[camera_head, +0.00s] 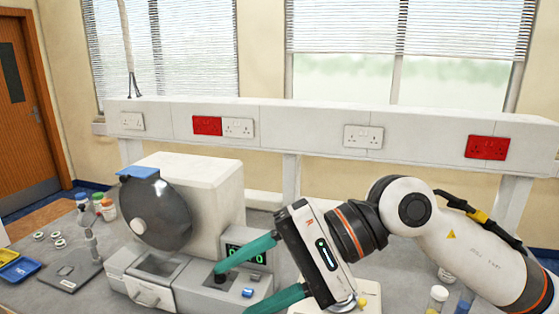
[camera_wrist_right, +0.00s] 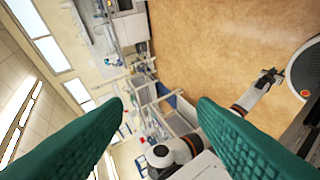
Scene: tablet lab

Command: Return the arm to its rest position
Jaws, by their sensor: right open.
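My right gripper (camera_head: 232,289) comes in from the right in the head view, its two green fingers spread apart with nothing between them. Its fingers point left, in front of the grey machine's front panel; I cannot tell whether they touch it. In the right wrist view the fingers (camera_wrist_right: 158,104) are also apart and empty, with the room and floor beyond. My right arm (camera_head: 455,250) is bent over the right part of the bench. My left gripper is not seen in the head view.
The machine (camera_head: 205,180) has a dark round disc (camera_head: 155,214), a drawer and a green display. Small bottles (camera_head: 97,207), a flat grey device (camera_head: 72,270) and blue and yellow trays (camera_head: 18,268) lie left. A vial (camera_head: 437,299) stands near the arm. A socket rail (camera_head: 290,138) runs behind.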

